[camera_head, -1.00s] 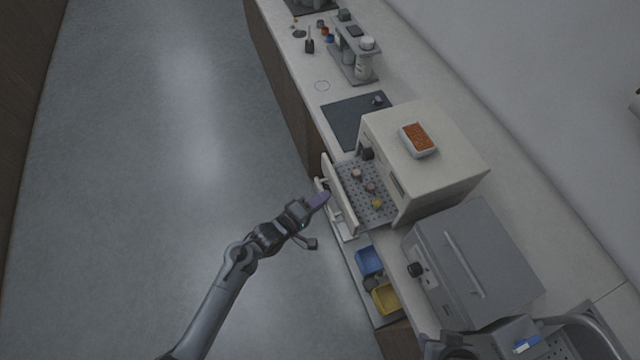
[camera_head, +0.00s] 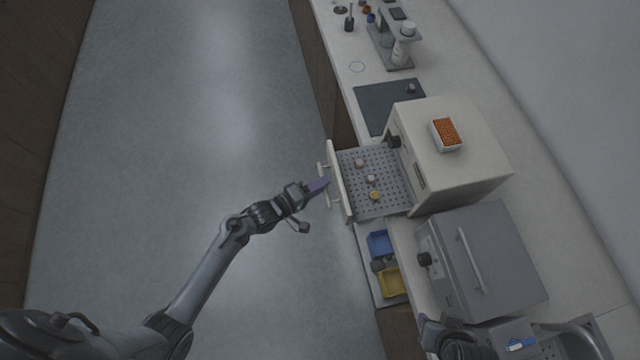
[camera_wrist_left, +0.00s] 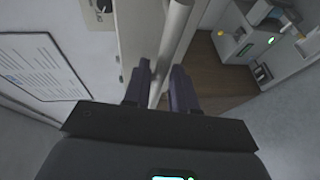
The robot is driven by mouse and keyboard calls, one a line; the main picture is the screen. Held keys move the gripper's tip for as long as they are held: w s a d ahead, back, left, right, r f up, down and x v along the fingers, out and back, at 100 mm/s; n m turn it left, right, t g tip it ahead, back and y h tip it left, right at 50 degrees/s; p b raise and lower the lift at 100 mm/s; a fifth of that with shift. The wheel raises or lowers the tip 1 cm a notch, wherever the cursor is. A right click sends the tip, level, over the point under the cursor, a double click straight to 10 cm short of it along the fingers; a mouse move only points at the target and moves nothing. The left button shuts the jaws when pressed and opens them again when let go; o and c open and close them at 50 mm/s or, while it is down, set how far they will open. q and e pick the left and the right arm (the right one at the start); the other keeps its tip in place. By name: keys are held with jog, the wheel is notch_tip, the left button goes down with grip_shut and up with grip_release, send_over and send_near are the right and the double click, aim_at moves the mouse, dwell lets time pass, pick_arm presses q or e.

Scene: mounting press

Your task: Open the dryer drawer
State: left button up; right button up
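The dryer (camera_head: 461,165) is a cream box on the counter, with its drawer (camera_head: 384,209) out toward the aisle. The drawer has a perforated grey floor carrying several small round pieces. Its pale front panel (camera_head: 341,186) bears a bar handle (camera_head: 324,172). My left gripper (camera_head: 319,186) is at this handle, on the aisle side of the panel. In the left wrist view the handle bar (camera_wrist_left: 174,42) runs between the two dark fingers of my left gripper (camera_wrist_left: 161,72), which look closed on it. My right gripper is not seen.
An orange-filled white tray (camera_head: 446,133) sits on top of the dryer. A grey box with a handle (camera_head: 496,262) stands beside it. Blue (camera_head: 379,243) and yellow (camera_head: 391,282) bins lie below the drawer's side. The aisle floor (camera_head: 200,150) is clear.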

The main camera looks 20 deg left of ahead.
pick_arm(q)
jog(key=shift+o, duration=1)
jog(key=v, duration=1.1)
jog(key=shift+p, duration=0.3)
